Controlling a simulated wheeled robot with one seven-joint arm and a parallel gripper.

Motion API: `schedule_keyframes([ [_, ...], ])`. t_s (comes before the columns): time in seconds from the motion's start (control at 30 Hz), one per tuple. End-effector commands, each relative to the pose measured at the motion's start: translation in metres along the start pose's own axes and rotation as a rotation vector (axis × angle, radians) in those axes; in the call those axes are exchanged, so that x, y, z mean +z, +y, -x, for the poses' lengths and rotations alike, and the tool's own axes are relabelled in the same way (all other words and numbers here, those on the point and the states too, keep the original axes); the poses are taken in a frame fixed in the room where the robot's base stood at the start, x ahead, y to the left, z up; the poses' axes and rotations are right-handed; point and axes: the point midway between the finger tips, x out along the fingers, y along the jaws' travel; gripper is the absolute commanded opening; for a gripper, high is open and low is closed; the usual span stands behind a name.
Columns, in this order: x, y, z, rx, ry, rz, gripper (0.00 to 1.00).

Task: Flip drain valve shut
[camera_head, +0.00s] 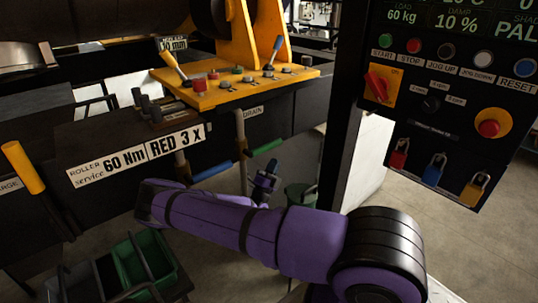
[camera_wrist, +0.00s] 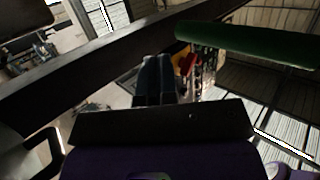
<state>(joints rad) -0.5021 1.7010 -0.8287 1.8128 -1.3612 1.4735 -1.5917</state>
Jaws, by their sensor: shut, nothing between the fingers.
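A sign reading DRAIN (camera_head: 252,112) is on the dark machine frame, above a thin vertical pipe. A green lever handle (camera_head: 266,146) sticks out to the right from this pipe, tilted slightly up. The green bar also shows large at the upper right of the wrist view (camera_wrist: 250,45). My gripper (camera_head: 267,174) is just below the green handle in the head view, apart from it as far as I can tell. In the wrist view my gripper (camera_wrist: 154,68) is shut and empty, with the green bar to its right.
A blue lever handle (camera_head: 212,171) on a neighbouring pipe lies left of the green one. A dark beam (camera_wrist: 100,60) crosses the wrist view. A control panel (camera_head: 445,100) on a black post stands right.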

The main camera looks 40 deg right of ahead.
Motion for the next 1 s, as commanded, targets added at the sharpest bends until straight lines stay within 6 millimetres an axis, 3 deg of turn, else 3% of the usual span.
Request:
schedule_keyframes([
  [0.2,-0.002,0.033,0.035,0.002,-0.004,0.001,0.0],
  [0.43,-0.003,0.055,0.06,0.002,-0.003,0.0,0.0],
  [1.0,-0.003,0.062,0.068,0.002,-0.002,-0.001,0.0],
])
